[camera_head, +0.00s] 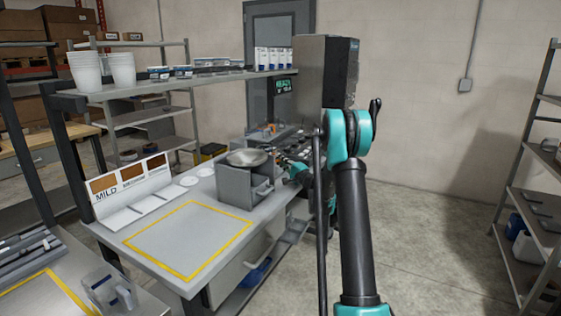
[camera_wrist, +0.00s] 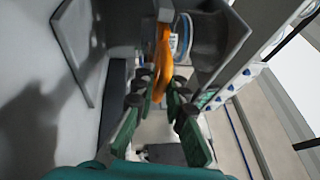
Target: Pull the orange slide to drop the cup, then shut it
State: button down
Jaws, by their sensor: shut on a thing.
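The orange slide (camera_wrist: 162,58) shows in the wrist view as a curved orange handle at the top centre, in front of a grey housing. My gripper (camera_wrist: 162,90) has its dark green and black fingers at the lower end of the orange slide and is shut on it. A white and blue cup-like thing (camera_wrist: 183,38) shows just right of the slide, partly hidden by it. In the head view my gripper (camera_head: 285,164) is small and dark beside the dispenser row, and my arm hides part of that area.
A grey box with a metal bowl (camera_head: 247,157) stands on the bench, left of my gripper. A yellow-outlined area (camera_head: 190,240) on the bench is clear. A shelf (camera_head: 195,79) with white cups and small boxes runs above the bench. Open floor lies to the right.

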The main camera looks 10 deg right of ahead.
jog(key=shift+d+r, duration=0.1)
jog(key=s+d, duration=0.1)
jog(key=d, duration=0.1)
jog(key=s+d, duration=0.2)
jog(key=shift+s+d, duration=0.2)
jog(key=shift+d, duration=0.1)
jog(key=c, duration=1.6)
grip_release()
jog(key=v, duration=1.2)
